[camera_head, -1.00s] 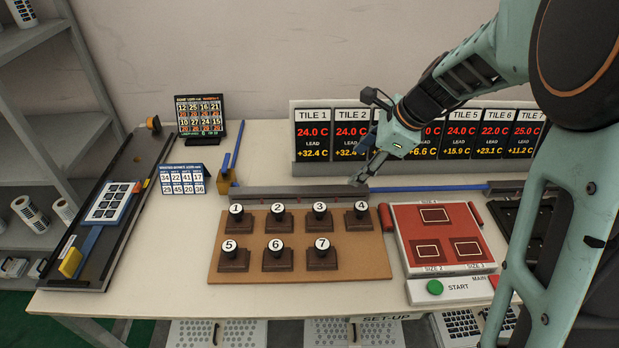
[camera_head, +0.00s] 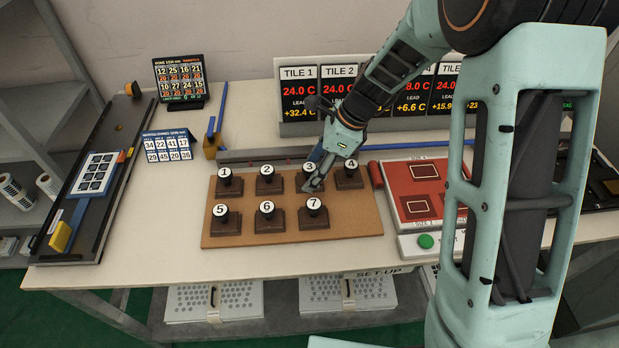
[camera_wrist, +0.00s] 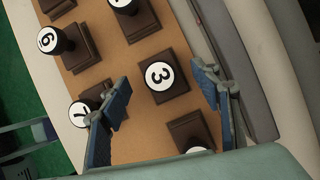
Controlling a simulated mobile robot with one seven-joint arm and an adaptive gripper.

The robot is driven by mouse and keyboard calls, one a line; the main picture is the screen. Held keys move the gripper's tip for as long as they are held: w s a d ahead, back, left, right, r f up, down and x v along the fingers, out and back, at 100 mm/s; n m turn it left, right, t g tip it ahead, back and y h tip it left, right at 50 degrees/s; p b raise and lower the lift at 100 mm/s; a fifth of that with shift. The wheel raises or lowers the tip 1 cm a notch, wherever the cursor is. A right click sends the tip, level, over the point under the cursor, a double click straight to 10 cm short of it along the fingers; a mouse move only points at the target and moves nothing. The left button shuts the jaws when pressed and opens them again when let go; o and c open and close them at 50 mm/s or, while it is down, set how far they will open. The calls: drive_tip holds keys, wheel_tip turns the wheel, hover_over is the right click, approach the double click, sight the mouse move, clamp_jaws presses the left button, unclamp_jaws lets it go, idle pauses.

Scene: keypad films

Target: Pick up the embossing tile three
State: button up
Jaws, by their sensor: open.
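The embossing tile three is a dark brown block with a black knob and a white cap marked 3. In the head view tile three (camera_head: 309,168) sits in the back row on the tan board (camera_head: 362,221), partly hidden by my gripper (camera_head: 315,184). In the wrist view tile three (camera_wrist: 161,78) lies between and a little beyond the two blue fingers of my gripper (camera_wrist: 165,95), which are spread wide with nothing between their tips. I cannot tell the exact height of the fingers above the block.
Tile four (camera_head: 349,174) is right of tile three, tile two (camera_head: 267,179) left, tile seven (camera_head: 313,213) in front. A grey rail (camera_head: 250,155) runs behind the board. The red press plate (camera_head: 400,185) is at the right. Tile display panels (camera_head: 300,100) stand behind.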

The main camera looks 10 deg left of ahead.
drive_tip(key=shift+x, duration=1.15)
drive_tip(key=shift+c, duration=0.7)
drive_tip(key=c, duration=1.3)
drive_tip(key=shift+r, duration=0.15)
